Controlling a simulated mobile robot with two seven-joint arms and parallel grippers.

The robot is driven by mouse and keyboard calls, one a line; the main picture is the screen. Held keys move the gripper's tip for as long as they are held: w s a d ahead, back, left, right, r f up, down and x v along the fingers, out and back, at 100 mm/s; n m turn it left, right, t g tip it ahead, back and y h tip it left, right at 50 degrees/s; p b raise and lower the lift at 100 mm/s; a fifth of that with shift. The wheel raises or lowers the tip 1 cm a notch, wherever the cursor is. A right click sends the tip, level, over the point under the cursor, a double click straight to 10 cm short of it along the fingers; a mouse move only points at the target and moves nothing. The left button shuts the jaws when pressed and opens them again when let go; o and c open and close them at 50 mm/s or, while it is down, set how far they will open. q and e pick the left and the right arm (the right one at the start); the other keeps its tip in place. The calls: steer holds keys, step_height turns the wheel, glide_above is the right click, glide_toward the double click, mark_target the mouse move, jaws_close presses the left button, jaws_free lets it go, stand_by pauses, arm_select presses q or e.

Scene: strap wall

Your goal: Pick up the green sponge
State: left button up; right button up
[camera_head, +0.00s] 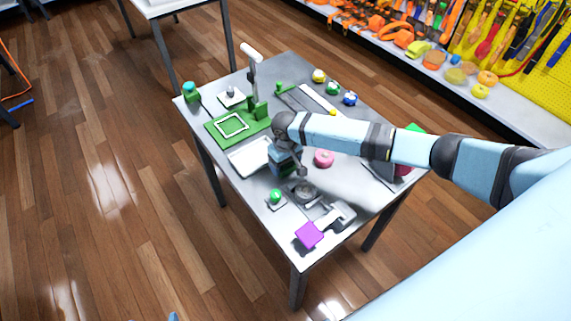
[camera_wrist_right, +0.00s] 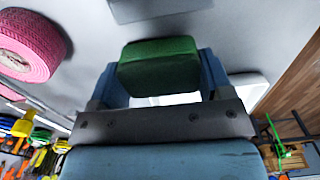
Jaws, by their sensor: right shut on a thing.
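The green sponge (camera_wrist_right: 160,66) is a dark green block seen close in the right wrist view. It sits between the two blue fingers of my right gripper (camera_wrist_right: 158,75), which is shut on it. In the head view my right gripper (camera_head: 286,163) is over the middle of the grey table (camera_head: 330,190), next to the white tray. The arm and gripper largely hide the sponge there. I cannot tell whether the sponge touches the table.
A white tray (camera_head: 249,158) lies left of my gripper, and a pink roll (camera_head: 324,158) lies right of it. A green mat (camera_head: 228,127) with a white square frame is behind. A purple block (camera_head: 308,235) and a green knob (camera_head: 275,196) are near the front.

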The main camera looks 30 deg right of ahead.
step_height(320, 180, up, 20)
steer(key=b, duration=0.1)
steer(key=shift+f, duration=0.25)
